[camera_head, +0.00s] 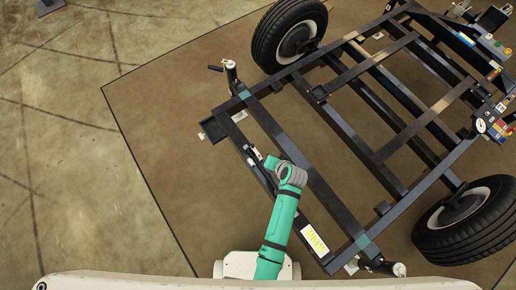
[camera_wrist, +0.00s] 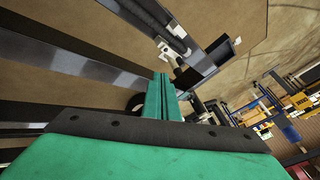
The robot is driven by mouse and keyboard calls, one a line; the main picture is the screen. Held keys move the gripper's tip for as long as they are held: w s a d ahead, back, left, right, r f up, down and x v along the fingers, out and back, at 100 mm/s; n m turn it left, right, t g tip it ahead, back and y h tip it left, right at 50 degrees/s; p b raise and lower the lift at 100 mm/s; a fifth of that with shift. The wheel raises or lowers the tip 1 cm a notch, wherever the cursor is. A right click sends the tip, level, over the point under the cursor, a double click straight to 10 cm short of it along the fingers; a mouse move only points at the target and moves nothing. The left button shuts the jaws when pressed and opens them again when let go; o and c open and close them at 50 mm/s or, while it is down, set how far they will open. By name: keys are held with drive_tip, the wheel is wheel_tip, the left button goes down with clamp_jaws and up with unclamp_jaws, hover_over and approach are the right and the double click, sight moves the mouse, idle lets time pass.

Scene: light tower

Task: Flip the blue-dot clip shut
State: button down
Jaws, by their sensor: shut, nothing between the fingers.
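My gripper (camera_wrist: 161,80) is shut and empty, its green fingers together in the wrist view. In the head view the wrist is over the near-left bar of the black trailer frame (camera_head: 320,190), and the fingertips are hard to make out there. Just ahead of the fingers in the wrist view is a small white fitting (camera_wrist: 167,50) beside a grey rod and a dark bar. I cannot make out a blue dot on it, so I cannot tell which part is the blue-dot clip or whether it is open.
Two wheels flank the frame: one at the top (camera_head: 289,34) and one at the lower right (camera_head: 470,219). A jack (camera_head: 232,75) stands at the frame's left corner. Coloured parts (camera_head: 495,126) sit at the far right.

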drive_tip(key=shift+w, duration=0.15)
approach(256, 151)
drive_tip(key=w+d+f, duration=0.2)
drive_tip(key=w+f, duration=0.1)
drive_tip(key=f, duration=0.1)
drive_tip(key=shift+w+a+r, duration=0.1)
drive_tip(key=shift+w+a, duration=0.4)
drive_tip(key=shift+a, duration=0.35)
drive_tip(key=shift+w+a+r, duration=0.1)
drive_tip(key=shift+w+a, duration=0.4)
drive_tip(key=shift+a, duration=0.35)
